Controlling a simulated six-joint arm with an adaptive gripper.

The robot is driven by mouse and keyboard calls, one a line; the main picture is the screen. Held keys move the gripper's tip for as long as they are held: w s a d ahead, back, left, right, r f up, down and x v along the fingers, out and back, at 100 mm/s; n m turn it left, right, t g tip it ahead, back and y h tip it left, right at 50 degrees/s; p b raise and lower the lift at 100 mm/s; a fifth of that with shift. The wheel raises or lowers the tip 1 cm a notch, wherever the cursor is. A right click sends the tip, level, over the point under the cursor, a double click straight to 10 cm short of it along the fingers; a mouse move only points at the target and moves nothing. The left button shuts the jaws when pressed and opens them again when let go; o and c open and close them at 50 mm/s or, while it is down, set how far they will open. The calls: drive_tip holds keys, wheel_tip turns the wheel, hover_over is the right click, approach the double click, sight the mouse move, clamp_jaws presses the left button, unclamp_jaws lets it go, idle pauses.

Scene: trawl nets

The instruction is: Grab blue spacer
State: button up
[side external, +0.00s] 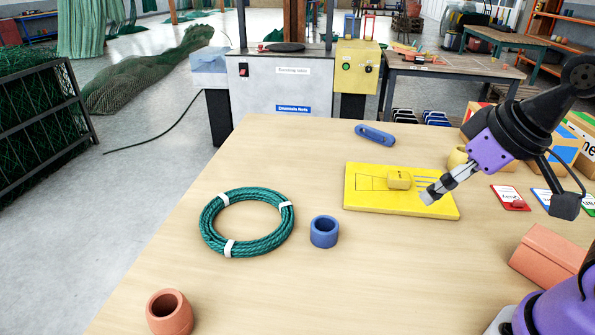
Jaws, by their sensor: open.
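A short blue hollow cylinder (324,232), which looks like the blue spacer, stands upright on the wooden table, just right of a coiled green rope. Its open top faces up. A flat blue oblong piece with a slot (375,135) lies farther back on the table. My gripper (431,194) is open and empty, pointing down and left over the right end of a yellow board. It is apart from the blue cylinder, to its right and higher in the picture. The gap between its fingers is hard to see from this side.
The green rope coil (207,222) lies left of the blue cylinder. The yellow board (400,207) carries a yellow block (399,180). A terracotta cylinder (169,315) stands front left, a salmon block (547,256) right. Table between cylinder and front edge is clear.

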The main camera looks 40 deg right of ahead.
drive_tip(key=n+g+y, duration=0.2)
drive_tip(key=n, duration=0.5)
approach(323, 225)
drive_tip(key=shift+s+a+f+y, duration=0.1)
drive_tip(key=shift+a+f+y, duration=0.2)
drive_tip(key=shift+a+f, duration=0.65)
drive_tip(key=shift+x, duration=3.15)
drive_tip(key=shift+d, duration=0.2)
drive_tip(key=c, duration=1.2)
